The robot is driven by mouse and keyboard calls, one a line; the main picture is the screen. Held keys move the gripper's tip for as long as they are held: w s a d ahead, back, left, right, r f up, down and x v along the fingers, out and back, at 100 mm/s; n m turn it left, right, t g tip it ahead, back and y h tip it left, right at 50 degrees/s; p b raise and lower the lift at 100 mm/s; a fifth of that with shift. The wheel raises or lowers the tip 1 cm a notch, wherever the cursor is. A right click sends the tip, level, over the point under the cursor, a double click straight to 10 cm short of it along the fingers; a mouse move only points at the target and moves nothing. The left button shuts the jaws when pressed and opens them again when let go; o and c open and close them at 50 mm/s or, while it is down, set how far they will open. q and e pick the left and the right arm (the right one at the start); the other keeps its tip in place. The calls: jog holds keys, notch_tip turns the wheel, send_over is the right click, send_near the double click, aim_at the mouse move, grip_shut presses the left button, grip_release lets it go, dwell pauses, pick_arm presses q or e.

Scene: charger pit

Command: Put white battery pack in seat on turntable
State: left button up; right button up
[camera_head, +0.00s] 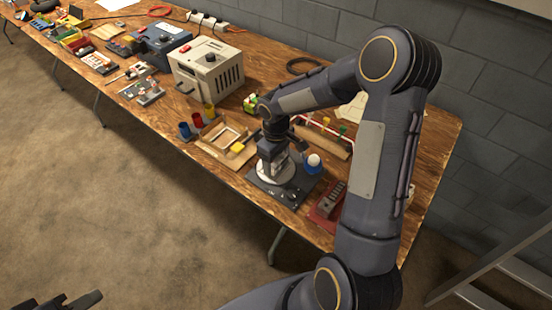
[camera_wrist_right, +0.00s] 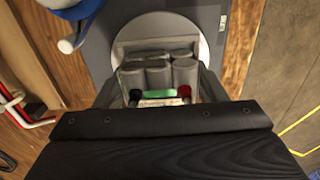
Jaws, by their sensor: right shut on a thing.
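My right gripper (camera_head: 275,165) points down over the white round turntable (camera_head: 291,177) in the head view. In the right wrist view the right gripper (camera_wrist_right: 160,90) is shut on the battery pack (camera_wrist_right: 158,72), a block of grey cells with a green strip, a pale label and red and black ends. The pack is over the turntable disc (camera_wrist_right: 204,50), in line with a light grey seat (camera_wrist_right: 150,44) whose far edge shows. I cannot tell whether the pack rests fully in it. My left gripper (camera_head: 65,301) is partly cut off at the bottom left, away from the bench.
A beige box (camera_head: 207,67) stands farther back. The bench's front edge is close.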

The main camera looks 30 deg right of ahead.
jog(key=shift+f, duration=0.1)
jog(key=o, duration=1.3)
jog(key=shift+o, duration=0.2)
jog(key=shift+r+p, duration=2.35)
jog(key=shift+r, duration=1.15)
